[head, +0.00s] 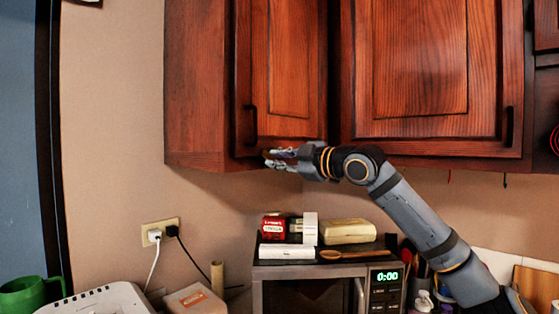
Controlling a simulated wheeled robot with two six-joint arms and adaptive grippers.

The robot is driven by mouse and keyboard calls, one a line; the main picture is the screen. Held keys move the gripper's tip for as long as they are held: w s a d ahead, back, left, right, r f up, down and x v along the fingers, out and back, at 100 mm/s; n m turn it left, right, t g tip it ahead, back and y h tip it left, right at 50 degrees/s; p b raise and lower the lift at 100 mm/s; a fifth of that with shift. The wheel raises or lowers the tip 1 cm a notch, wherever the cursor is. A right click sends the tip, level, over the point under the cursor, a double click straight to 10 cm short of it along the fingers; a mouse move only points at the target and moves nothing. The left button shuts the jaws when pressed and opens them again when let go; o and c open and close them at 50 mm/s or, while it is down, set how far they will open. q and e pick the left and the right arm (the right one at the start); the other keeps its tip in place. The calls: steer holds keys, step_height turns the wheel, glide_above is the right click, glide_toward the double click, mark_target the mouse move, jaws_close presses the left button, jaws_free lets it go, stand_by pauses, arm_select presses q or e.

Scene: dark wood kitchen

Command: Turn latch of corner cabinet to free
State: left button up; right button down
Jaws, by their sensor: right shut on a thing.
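The corner cabinet (288,70) is reddish-brown wood and hangs on the wall, its door closed, with a dark vertical handle (250,124) low on the left side of the door. My right gripper (272,157) reaches in from the right, just under the handle at the cabinet's bottom edge. Its fingers point left and are shut on the small latch (266,153) there. The fingers hide most of the latch, so its exact angle cannot be told. My left gripper is not in view.
A second cabinet door (420,70) is to the right. Below stands a microwave (262,290) with small boxes and a wooden spoon (343,254) on top. A wall outlet (160,232) with plugs is at left. The air left of the cabinet is clear.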

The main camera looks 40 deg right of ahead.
mark_target(267, 125)
steer(key=n, duration=0.3)
steer(key=f+n+b, duration=0.1)
steer(key=n, duration=0.2)
steer(key=shift+a+f, duration=0.15)
steer(key=shift+a, duration=0.05)
steer(key=shift+n, duration=0.4)
steer(key=c, duration=1.3)
jaws_free()
steer(key=shift+c, duration=0.2)
steer(key=shift+o, duration=0.2)
steer(key=shift+s+d+r, duration=0.2)
steer(key=shift+r, duration=0.6)
steer(key=r, duration=0.8)
steer(key=shift+w+a+r, duration=0.15)
steer(key=shift+a+r, duration=0.05)
